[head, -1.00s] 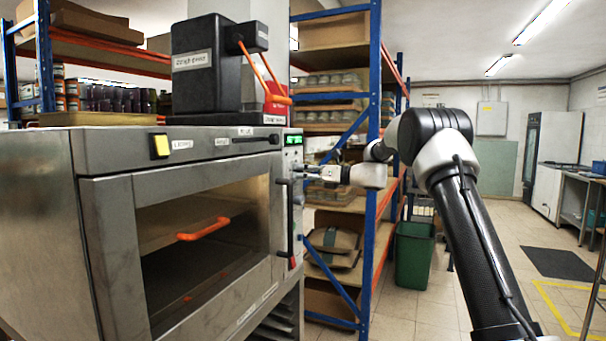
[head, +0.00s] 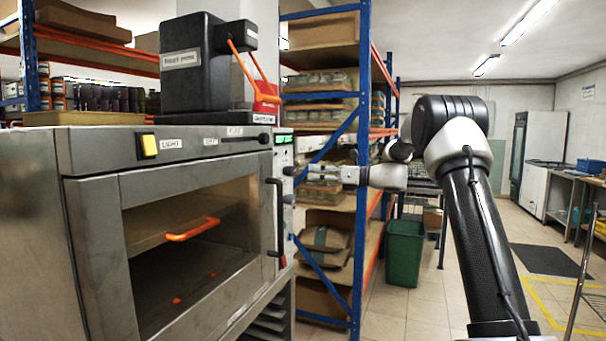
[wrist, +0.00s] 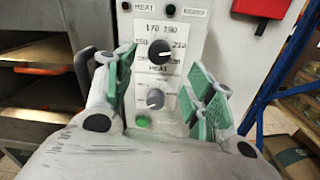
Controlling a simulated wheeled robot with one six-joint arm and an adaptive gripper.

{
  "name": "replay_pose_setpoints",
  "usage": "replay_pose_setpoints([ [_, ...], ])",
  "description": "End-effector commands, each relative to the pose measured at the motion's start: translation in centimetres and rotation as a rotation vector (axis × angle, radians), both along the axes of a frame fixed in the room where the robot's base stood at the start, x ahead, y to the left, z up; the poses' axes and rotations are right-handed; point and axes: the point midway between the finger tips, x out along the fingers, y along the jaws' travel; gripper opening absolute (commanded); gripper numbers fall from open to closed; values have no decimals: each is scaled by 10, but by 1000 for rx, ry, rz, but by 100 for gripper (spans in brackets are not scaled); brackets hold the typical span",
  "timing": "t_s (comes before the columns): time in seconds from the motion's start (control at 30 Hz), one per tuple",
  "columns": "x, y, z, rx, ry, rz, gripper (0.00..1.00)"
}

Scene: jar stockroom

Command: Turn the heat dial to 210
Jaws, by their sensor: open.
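The heat dial (wrist: 158,50) is a dark round knob on a white plate with numbers reading about 150, 170, 190 and 210, in the wrist view. Its pointer is too small to read surely. A second grey knob (wrist: 155,98) sits below it. Both are on the oven's front control panel (head: 284,150), which is seen edge-on in the head view. My gripper (wrist: 165,92) is open and empty, with green-padded fingers either side of the lower knob in the picture. In the head view my gripper (head: 308,173) points left at the panel, close to it; contact cannot be told.
The oven (head: 90,150) has a dark vertical door handle (head: 277,218) left of the panel. A green button (wrist: 143,121) is below the knobs. A red box (wrist: 262,8) is at the upper right. Blue-framed shelving (head: 362,150) stands behind my gripper.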

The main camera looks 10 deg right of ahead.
Motion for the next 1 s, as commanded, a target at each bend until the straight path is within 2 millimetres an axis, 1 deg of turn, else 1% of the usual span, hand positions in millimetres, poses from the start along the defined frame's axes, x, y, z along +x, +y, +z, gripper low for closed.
replay_pose_setpoints([
  [0.03,-5,-7,0,0,0,-1,55],
  [0.1,-10,-15,0,-1,-1,-1,55],
  [0.2,-15,-21,0,-1,0,0,55],
  [0.67,-16,-24,0,-1,0,1,55],
  [0.77,-16,-24,-1,-23,-32,0,55],
  [0.83,-15,-26,-4,-83,-96,-11,55],
  [0.87,-15,-27,-11,-136,-126,-10,55],
  [0.9,-20,-30,-31,-226,-156,2,55],
  [0.97,-33,-33,-66,-346,-175,33,55],
  [1.0,-44,-36,-89,-426,-186,62,55],
])
